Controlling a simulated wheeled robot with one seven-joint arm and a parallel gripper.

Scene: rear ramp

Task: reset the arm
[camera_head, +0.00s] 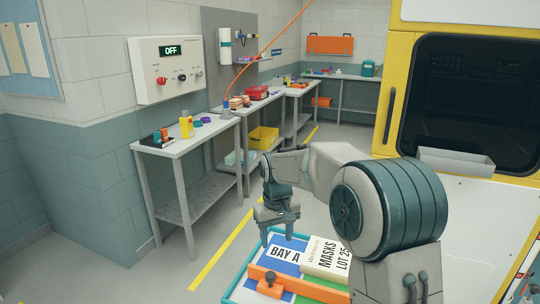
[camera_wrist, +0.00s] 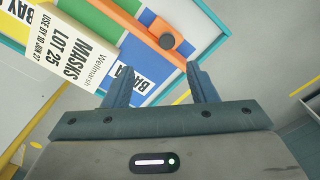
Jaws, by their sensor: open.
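My arm is raised in front of me, bent, and my gripper (camera_head: 277,238) hangs down near the left edge of a blue-rimmed tray (camera_head: 232,291). In the wrist view the two fingers of my gripper (camera_wrist: 163,85) are apart, with nothing between them but a view of the tray below. The gripper is open and empty. My own arm hides part of the tray in the head view.
The tray holds a white carton (camera_head: 322,256) lettered MASKS LOT 25 beside an orange divider (camera_head: 300,282) with a knob. A metal table (camera_head: 180,146) with small items stands left. A yellow-framed machine (camera_head: 397,75) is at right. Clear floor lies between.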

